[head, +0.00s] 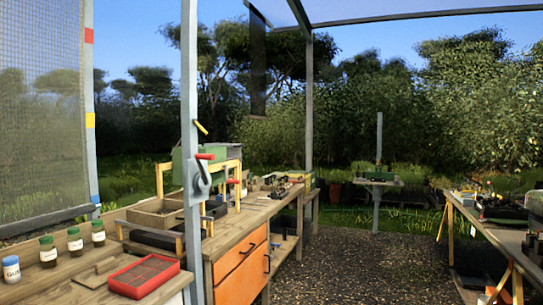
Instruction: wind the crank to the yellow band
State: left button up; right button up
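The crank (201,182) is a grey housing on a grey upright post, with a red handle (205,157) at its upper right. The yellow band (90,120) is on another upright post at the left. A red band (88,36) is above it and a blue band (95,199) is below it on the same post. A mesh screen (40,120) hangs beside that post. Its dark lower edge (45,220) is below the yellow band, at about the blue band's height or slightly lower. Neither of my grippers is in view.
A wooden bench (235,222) with orange drawers (241,277) stands behind the crank post. A red tray (144,276) and several jars stand at the front left. Another table (475,225) is at the right. The gravel floor (360,270) between them is clear.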

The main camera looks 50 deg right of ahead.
aim_at(202, 180)
jog(key=z, duration=1.2)
jog(key=u, duration=0.45)
jog(key=i+l+u, duration=0.15)
jog(key=u, duration=0.15)
jog(key=i+l+u, duration=0.15)
jog(key=l+u, duration=0.15)
jog(key=l, duration=0.15)
jog(key=i+l+u, duration=0.1)
jog(key=l+u, duration=0.2)
